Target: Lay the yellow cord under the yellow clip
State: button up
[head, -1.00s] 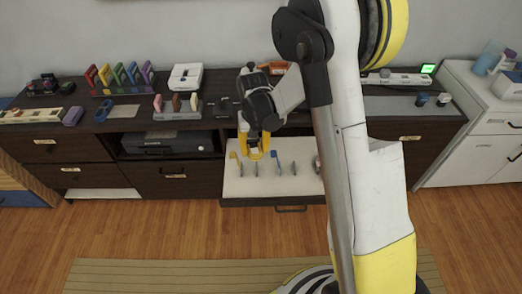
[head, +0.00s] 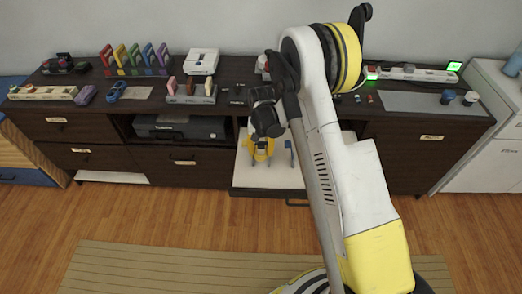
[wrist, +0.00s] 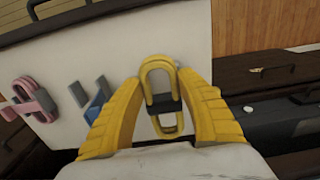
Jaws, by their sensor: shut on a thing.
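My gripper (head: 261,148) is over the open drawer (head: 250,182), fingers pointing down. In the wrist view my two yellow fingers (wrist: 160,88) close from both sides on the yellow cord (wrist: 158,66), a coiled oval loop with a dark band around its middle. I cannot make out the yellow clip; it may be hidden behind my gripper or the cord. A blue clip (wrist: 97,106) with a grey part stands on the white drawer floor to the left of the cord in the wrist view. Farther left, a pink cord loop (wrist: 38,92) lies at another grey and pink clip.
The dark cabinet top holds a rack of coloured upright pieces (head: 135,60), a white box (head: 202,61), a small holder (head: 191,95) and power strips (head: 42,93) (head: 418,74). The drawer's raised front edge and handle (head: 297,202) face my base.

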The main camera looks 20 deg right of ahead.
aim_at(261, 167)
jog(key=shift+f, duration=0.1)
jog(key=shift+f+b, duration=1.05)
jog(key=shift+f, duration=2.05)
jog(key=shift+s+f, duration=0.15)
jog(key=shift+f, duration=0.35)
jog(key=shift+c, duration=0.7)
jog(key=shift+o, duration=0.3)
jog(key=shift+f, duration=0.65)
jog(key=o, duration=1.5)
jog(key=shift+o, duration=1)
jog(key=shift+f, duration=0.15)
